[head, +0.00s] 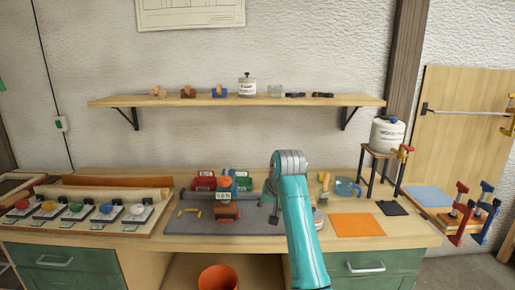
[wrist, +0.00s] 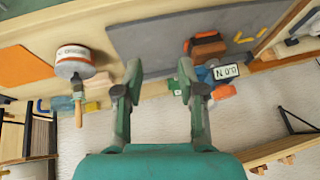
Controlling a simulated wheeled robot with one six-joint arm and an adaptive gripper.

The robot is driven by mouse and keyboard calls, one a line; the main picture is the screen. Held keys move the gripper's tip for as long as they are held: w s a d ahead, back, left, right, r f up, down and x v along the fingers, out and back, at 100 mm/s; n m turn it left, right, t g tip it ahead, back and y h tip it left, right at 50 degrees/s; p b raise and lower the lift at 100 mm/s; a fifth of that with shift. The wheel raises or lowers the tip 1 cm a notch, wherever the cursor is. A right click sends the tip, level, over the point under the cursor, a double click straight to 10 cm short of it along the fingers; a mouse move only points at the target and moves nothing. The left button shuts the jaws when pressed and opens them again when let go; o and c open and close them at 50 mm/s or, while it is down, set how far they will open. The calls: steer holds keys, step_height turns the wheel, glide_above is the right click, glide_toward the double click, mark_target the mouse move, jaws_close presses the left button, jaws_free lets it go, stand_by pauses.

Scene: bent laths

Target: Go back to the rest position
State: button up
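My gripper (wrist: 160,90) is open in the wrist view, its two fingers apart with nothing between them. In the head view my gripper (head: 270,205) hangs at the end of my teal arm, above the workbench (head: 150,255) near the right edge of the grey mat (head: 190,226). My arm hides part of the bench behind it. The wrist view is turned over, with the wall at the bottom.
An orange and blue device (head: 226,208) stands on the grey mat left of my gripper. A labelled round tin (wrist: 73,62) is beside my gripper. An orange sheet (head: 357,225) and a blue jug (head: 345,187) are on the right. A shelf (head: 170,102) runs above.

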steer(key=s+d+f+t, duration=0.15)
steer(key=s+f, duration=0.25)
steer(key=f, duration=0.8)
steer(key=s+d+f+t, duration=0.1)
steer(key=s+d+f, duration=0.25)
steer(key=f, duration=0.75)
steer(key=s+d+f+t, duration=0.1)
steer(key=s+d+f, duration=0.1)
steer(key=s+f, duration=0.65)
steer(key=s+d+f+t, duration=0.1)
steer(key=s+d+f, duration=0.35)
steer(key=s, duration=0.75)
steer(key=s+d+t+h, duration=0.2)
steer(key=s, duration=2)
steer(key=s+d+r+t, duration=0.1)
steer(key=s+r+t, duration=0.2)
steer(key=s+r, duration=1.4)
steer(key=shift+s+d+r+n, duration=0.3)
steer(key=shift+s+d+r, duration=0.05)
steer(key=shift+s+r, duration=0.1)
